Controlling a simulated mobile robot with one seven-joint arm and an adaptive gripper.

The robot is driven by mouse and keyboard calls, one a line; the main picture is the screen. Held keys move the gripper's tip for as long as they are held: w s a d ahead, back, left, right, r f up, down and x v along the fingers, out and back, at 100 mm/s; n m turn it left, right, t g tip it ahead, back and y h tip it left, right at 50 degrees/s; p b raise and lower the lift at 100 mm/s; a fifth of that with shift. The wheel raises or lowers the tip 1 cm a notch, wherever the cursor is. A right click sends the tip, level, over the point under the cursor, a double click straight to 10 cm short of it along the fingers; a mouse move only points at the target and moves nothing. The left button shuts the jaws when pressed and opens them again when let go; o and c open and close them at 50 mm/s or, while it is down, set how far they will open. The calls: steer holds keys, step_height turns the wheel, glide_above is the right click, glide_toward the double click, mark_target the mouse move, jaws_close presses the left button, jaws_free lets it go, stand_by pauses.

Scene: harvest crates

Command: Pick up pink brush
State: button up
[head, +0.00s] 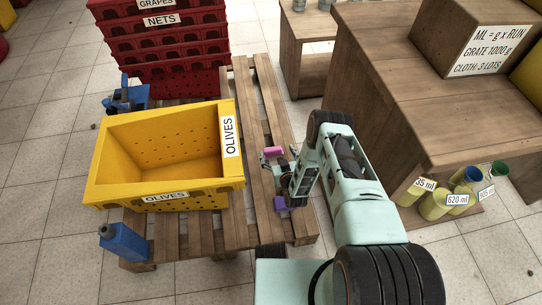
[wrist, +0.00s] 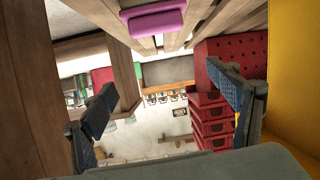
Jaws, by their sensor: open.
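The pink brush (head: 273,151) shows as a small pink block over the pallet slats, just beyond my gripper (head: 275,176) in the head view. In the wrist view the brush (wrist: 155,18) lies against the wooden slats at the top edge, above the gap between my fingers. My gripper (wrist: 164,92) is open, its two dark blue-grey fingers wide apart with nothing between them. The brush is apart from both fingers in the wrist view. My arm hides part of the pallet in the head view.
A yellow olives crate (head: 194,193) stands on the wooden pallet (head: 242,100) left of my gripper. Stacked red crates (head: 165,45) stand behind. A small purple piece (head: 280,203) shows by my gripper. A wooden cabinet (head: 385,75) is on the right.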

mark_target(273, 151)
steer(key=shift+m+h, duration=0.4)
steer(key=shift+m, duration=0.2)
steer(key=s+f, duration=0.1)
steer(key=f, duration=0.1)
steer(key=s+f, duration=0.1)
steer(key=shift+s+d+f+b, duration=0.1)
steer(key=shift+s+f+b, duration=0.2)
steer(key=shift+s+f, duration=0.1)
steer(key=shift+w+f, duration=0.15)
steer(key=shift+f, duration=0.2)
steer(key=b+x, duration=0.2)
steer(key=x, duration=0.1)
steer(key=shift+w+f, duration=0.25)
steer(key=shift+w, duration=0.1)
steer(key=shift+a+r+b+x, duration=0.15)
steer(key=shift+b+x, duration=0.7)
steer(key=shift+x, duration=0.7)
steer(key=shift+a+r+b+x, duration=0.1)
steer(key=shift+a+b+x, duration=0.1)
steer(key=shift+b+x, duration=1)
steer(key=shift+w+f+p, duration=0.1)
steer(key=shift+w+p, duration=0.25)
steer(key=shift+p, duration=0.1)
steer(key=c, duration=1.2)
steer(key=shift+c, duration=0.2)
